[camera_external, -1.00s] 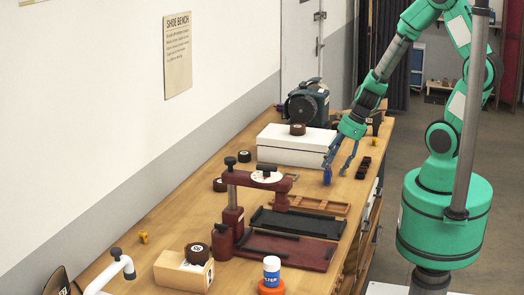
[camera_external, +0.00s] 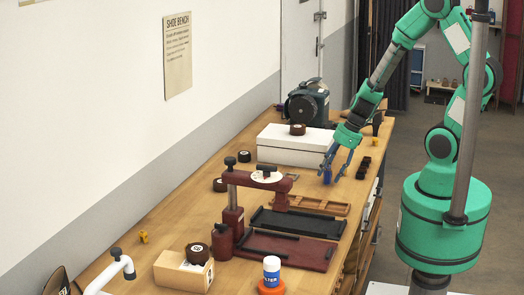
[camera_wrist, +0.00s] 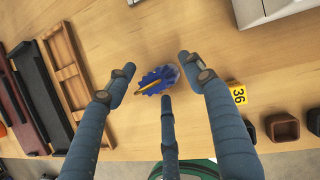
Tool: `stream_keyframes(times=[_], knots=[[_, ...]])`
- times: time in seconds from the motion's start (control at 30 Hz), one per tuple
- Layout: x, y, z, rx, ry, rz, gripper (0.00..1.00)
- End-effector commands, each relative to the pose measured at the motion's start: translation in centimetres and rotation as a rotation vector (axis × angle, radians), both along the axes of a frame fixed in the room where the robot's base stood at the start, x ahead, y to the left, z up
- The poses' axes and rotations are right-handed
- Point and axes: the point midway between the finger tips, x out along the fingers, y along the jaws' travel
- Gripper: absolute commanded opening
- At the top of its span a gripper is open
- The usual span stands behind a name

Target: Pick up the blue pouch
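The blue pouch (camera_wrist: 155,79) lies on the wooden bench in the wrist view, with a jagged blue edge, a yellow-orange strip across it and a greyish end at its right. In the external view it is a small blue shape (camera_external: 327,173), partly hidden by my fingers. My gripper (camera_external: 336,168) is low over the bench at the pouch. In the wrist view my gripper (camera_wrist: 157,78) has its blue-grey fingers spread, one left, one right and one below the pouch. They look apart from it, and nothing is held.
A white box (camera_external: 292,146) stands behind my gripper. A wooden tray (camera_external: 318,205), black tray (camera_external: 298,222) and dark red press (camera_external: 232,215) stand nearer the camera. Bare bench surrounds the pouch.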

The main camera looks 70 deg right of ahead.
Motion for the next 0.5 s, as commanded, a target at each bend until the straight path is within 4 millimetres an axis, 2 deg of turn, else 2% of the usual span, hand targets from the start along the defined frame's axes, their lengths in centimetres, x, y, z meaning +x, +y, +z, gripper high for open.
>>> stream_keyframes(times=[0.03, 0.17, 0.5], knots=[[0.0, 0.0, 0.0, 0.0, 0.0, 0.0, 0.38], [-0.01, 0.0, 0.0, 0.0, 0.0, 0.0, 0.14], [0.0, 0.01, 0.0, 0.0, 0.0, 0.0, 0.13]])
